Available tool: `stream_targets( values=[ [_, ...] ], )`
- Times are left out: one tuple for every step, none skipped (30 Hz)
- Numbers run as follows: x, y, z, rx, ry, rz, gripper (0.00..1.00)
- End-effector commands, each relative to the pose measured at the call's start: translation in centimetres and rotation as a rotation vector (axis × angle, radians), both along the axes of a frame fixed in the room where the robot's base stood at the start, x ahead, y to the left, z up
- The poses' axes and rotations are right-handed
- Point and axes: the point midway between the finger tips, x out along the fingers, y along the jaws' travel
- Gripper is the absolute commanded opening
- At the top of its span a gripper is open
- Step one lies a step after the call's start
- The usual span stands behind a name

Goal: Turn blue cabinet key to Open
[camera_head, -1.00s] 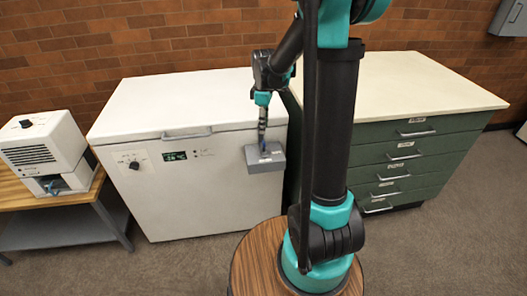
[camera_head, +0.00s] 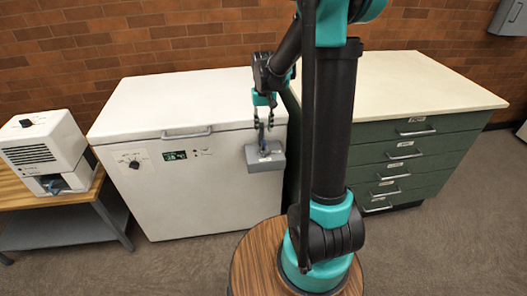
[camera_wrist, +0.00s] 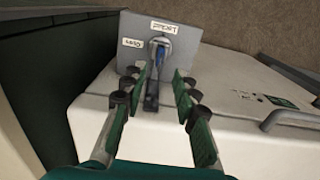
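A grey box (camera_head: 265,158) is fixed at the right end of the white chest's front. In the wrist view the grey box (camera_wrist: 130,60) carries a blue key (camera_wrist: 153,80) on a round silver mount, with one white label above it and one to its left; the lettering is hard to read. The key's long blue handle extends towards my gripper. My gripper (camera_wrist: 163,78) is open, with one finger on each side of the key and visible gaps beside it. In the head view my gripper (camera_head: 263,118) is just above the box.
The white chest (camera_head: 190,195) has a lid handle, a dial and a small display. A green drawer cabinet (camera_head: 405,165) stands at right. A white device (camera_head: 45,145) sits on a wooden table at left. Open floor lies in front.

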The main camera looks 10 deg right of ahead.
Motion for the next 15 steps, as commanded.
stream_targets(
  values=[
    [0.1,0.0,-0.6,0.000,0.000,0.001,0.29],
    [0.1,0.0,-0.9,0.000,0.000,0.001,0.29],
    [0.1,0.0,-1.4,0.000,0.000,0.002,0.29],
    [0.1,0.0,-1.7,0.000,0.000,0.002,0.29],
    [0.0,0.0,-2.0,0.000,0.000,0.002,0.29],
    [0.1,0.0,-2.5,0.000,0.000,0.002,0.29],
    [0.1,0.0,-2.8,0.000,0.000,0.003,0.29],
    [0.1,0.0,-3.1,0.000,0.000,0.003,0.29],
    [0.1,0.0,-3.5,0.000,0.000,0.003,0.29],
    [0.1,0.0,-3.9,0.000,0.000,0.003,0.29],
    [0.1,0.0,-4.2,0.000,0.000,0.003,0.29],
    [0.1,0.0,-4.6,0.000,0.000,0.003,0.29],
    [0.1,0.0,-4.8,0.000,0.000,0.003,0.29],
    [0.1,0.0,-5.1,0.000,0.000,0.004,0.29],
    [0.1,0.0,-5.5,0.000,0.000,0.004,0.29]
  ],
)
